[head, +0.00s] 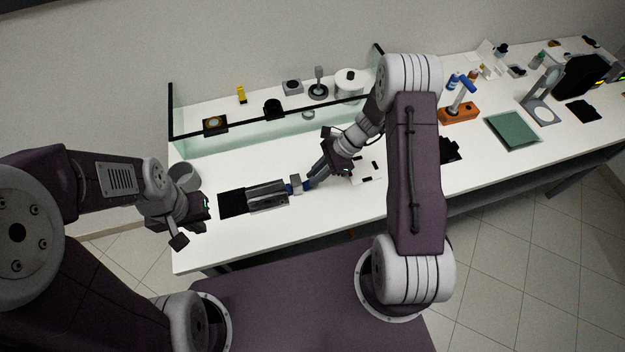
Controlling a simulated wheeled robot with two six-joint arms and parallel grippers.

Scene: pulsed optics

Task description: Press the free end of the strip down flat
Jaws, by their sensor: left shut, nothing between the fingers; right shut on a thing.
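A dark grey block (267,194) lies on the white table beside a black pad (231,205). A small grey piece (297,183) with blue at its sides stands at the block's right end. My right gripper (311,182) reaches down there and is shut on a small blue piece (307,186). The blue piece may be part of the strip; at this size I cannot tell, nor see how its free end lies. My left gripper (180,240) is shut and empty, left of the black pad near the table's left edge.
A grey cylindrical container (184,177) stands at the table's left end, behind my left gripper. A clear-walled enclosure with a black rail (235,127) runs along the back. An orange block (459,114) and a green plate (513,131) lie to the right. Front table area (230,240) is clear.

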